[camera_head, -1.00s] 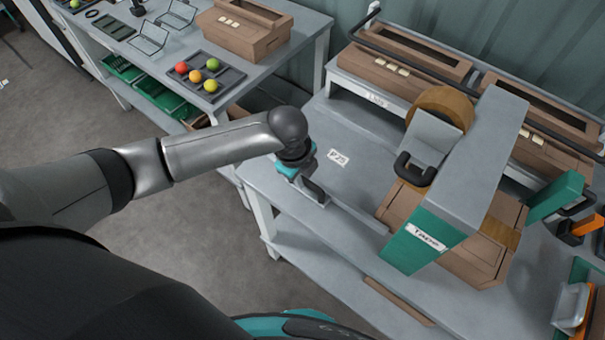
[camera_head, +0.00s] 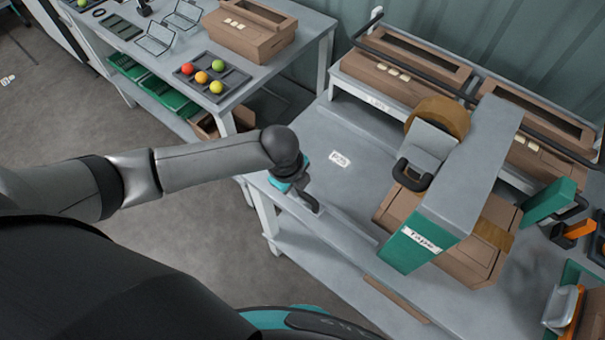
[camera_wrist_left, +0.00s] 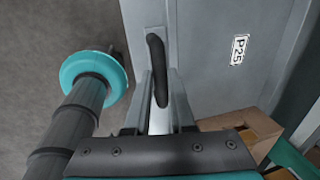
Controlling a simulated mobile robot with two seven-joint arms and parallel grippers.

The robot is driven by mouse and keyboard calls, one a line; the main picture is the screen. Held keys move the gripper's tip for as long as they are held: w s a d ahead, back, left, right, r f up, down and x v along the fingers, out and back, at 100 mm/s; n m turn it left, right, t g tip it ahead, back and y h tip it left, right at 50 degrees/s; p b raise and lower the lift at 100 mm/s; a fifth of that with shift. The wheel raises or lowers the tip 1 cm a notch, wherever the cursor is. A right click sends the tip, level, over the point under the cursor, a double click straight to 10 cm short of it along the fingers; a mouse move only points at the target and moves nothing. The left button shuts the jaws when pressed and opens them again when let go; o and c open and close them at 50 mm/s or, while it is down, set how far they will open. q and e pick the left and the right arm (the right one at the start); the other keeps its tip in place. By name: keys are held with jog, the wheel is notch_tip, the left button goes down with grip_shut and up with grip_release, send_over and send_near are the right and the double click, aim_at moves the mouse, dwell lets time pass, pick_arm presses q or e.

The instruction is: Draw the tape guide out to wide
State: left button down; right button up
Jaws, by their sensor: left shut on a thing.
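The carton taper (camera_head: 470,170) is a grey arch with a green front panel, a black-handled roll on its far side and a brown carton (camera_head: 390,205) beneath it. A black curved handle (camera_wrist_left: 157,60) rises from a pale grey plate in the left wrist view; it looks like the tape guide's handle. My left gripper (camera_wrist_left: 158,82) is shut on this handle, with a grey finger on either side. In the head view my left gripper (camera_head: 316,207) is at the bench's front left edge, left of the taper, and hides most of the handle. My right gripper is not in view.
A bench (camera_head: 325,125) with a white P25 label (camera_head: 340,160) carries the taper. Brown boxes (camera_head: 400,70) stand on a rack behind. Another table at upper left holds a dark tray (camera_head: 240,76) with several coloured balls. The bench around the label is clear.

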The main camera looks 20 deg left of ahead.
pick_arm(q)
jog(key=shift+s+f, duration=0.1)
jog(key=shift+s, duration=0.05)
jog(key=shift+s+a, duration=0.1)
jog(key=c, duration=0.8)
grip_release()
jog(key=shift+o, duration=0.2)
jog(key=shift+r, duration=0.3)
jog(key=p+v, duration=0.2)
jog(key=v, duration=1.2)
jog(key=shift+r, duration=0.4)
